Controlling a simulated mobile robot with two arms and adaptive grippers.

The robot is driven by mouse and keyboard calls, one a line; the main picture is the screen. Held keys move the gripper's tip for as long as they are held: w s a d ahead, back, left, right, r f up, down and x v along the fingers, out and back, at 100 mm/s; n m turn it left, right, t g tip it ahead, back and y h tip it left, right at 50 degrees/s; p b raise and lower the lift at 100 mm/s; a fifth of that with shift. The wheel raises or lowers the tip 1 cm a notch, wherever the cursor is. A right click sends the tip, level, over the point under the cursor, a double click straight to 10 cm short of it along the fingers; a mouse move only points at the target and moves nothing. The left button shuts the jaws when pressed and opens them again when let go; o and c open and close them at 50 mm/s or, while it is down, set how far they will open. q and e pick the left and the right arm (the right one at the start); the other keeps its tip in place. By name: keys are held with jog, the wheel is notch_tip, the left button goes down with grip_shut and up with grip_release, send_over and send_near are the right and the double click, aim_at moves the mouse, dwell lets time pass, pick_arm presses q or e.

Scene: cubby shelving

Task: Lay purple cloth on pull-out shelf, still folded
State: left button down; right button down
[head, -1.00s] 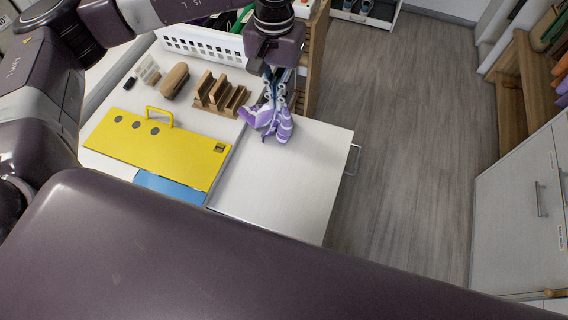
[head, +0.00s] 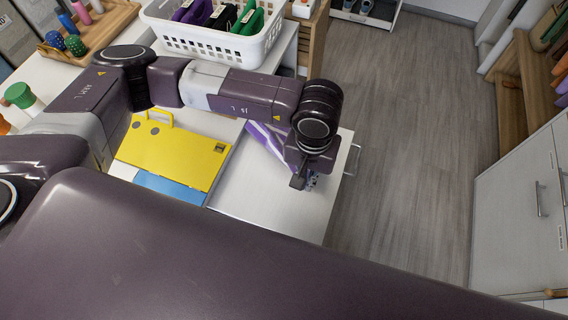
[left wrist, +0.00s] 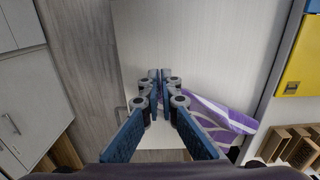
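The purple and white striped cloth (head: 262,140) lies at the back left part of the white pull-out shelf (head: 262,197), partly hidden under my left arm. In the left wrist view, the cloth (left wrist: 222,112) shows to the right of the fingers, flat-looking with bent edges; its layers are hard to make out. My left gripper (head: 304,182) is over the right part of the shelf. In the left wrist view its fingertips (left wrist: 159,74) are together, with no cloth visible between them. Whether a finger touches the cloth is hidden. My right gripper is not in view.
A yellow board (head: 180,154) with a handle and a blue sheet (head: 170,187) lie left of the shelf. A white basket (head: 215,38) stands behind. Wooden holders (left wrist: 300,145) show in the left wrist view. The floor (head: 415,140) to the right is clear.

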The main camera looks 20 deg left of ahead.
pick_arm(q)
jog(key=s+d+f, duration=0.1)
jog(key=f, duration=0.1)
jog(key=s+d+f, duration=0.4)
jog(key=shift+s+f, duration=0.1)
jog(key=shift+f, duration=0.25)
jog(key=c, duration=1.8)
grip_release()
jog(key=shift+o, duration=0.2)
jog(key=shift+d+r, duration=0.1)
jog(key=shift+s+d+r, duration=0.2)
jog(key=shift+r, duration=0.5)
jog(key=shift+s+d+r, duration=0.2)
jog(key=shift+r, duration=0.45)
notch_tip(320, 180, up, 7)
jog(key=s+d+p, duration=0.2)
jog(key=shift+s+r, duration=0.1)
jog(key=shift+s, duration=0.1)
